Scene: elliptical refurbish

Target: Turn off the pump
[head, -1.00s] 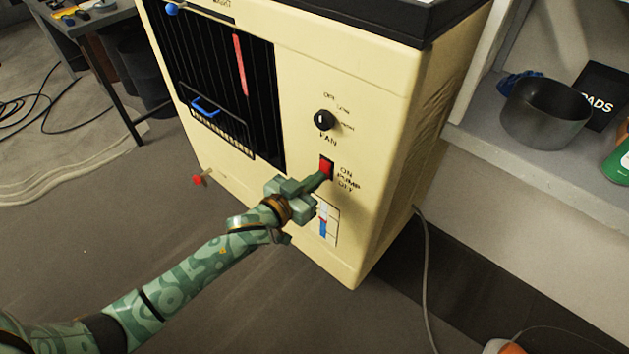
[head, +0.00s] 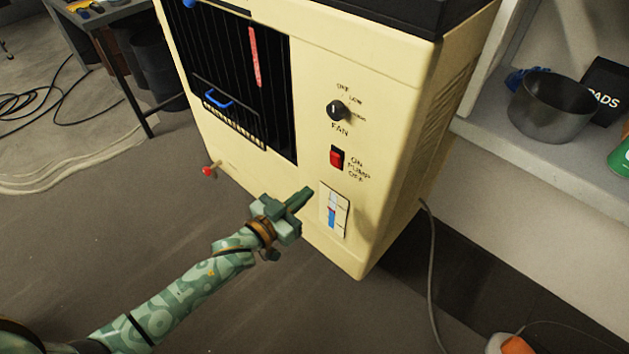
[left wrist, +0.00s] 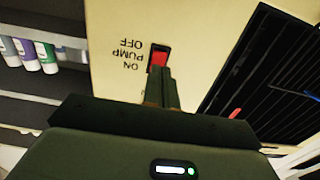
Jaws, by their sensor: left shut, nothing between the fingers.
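The cream-coloured cooler (head: 325,60) stands in the middle of the head view. Its red pump switch (head: 337,158) sits in a black frame beside the words ON, PUMP and OFF, below the fan knob (head: 338,110). The lower part of the switch shows bright red. My left gripper (head: 308,192) is shut and empty, below and left of the switch and apart from it in the head view. In the left wrist view the switch (left wrist: 158,58) appears upside down just beyond my closed fingertips (left wrist: 164,72). My right gripper is not in view.
A level gauge (head: 334,211) is on the panel below the switch. A small red-handled valve (head: 210,170) sticks out at the lower left. A shelf at right holds a dark pot (head: 551,106). A grey cord (head: 432,265) runs down beside the cooler.

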